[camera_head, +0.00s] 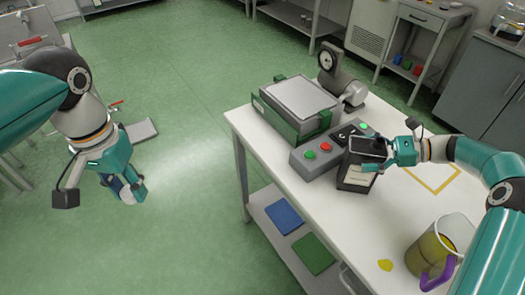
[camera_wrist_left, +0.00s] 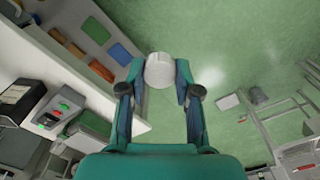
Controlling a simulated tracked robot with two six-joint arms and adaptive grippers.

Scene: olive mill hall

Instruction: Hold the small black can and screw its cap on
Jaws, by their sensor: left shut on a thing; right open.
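The small black can (camera_head: 355,178), with a pale label, stands upright on the white table beside a grey control box. It also shows at the left of the left wrist view (camera_wrist_left: 18,100). My right gripper (camera_head: 380,153) is open at the can's upper right side; I cannot tell whether the fingers touch it. My left gripper (camera_head: 133,192) is over the green floor, left of the table. It is shut on a pale round piece (camera_wrist_left: 159,70), seen between its fingertips in the left wrist view; I cannot tell for sure that this is the cap.
The control box (camera_head: 318,152) has green and red buttons. Behind it stand a scale-like device (camera_head: 298,100) and a gauge (camera_head: 328,60). A yellow outline (camera_head: 435,188) marks clear table to the right.

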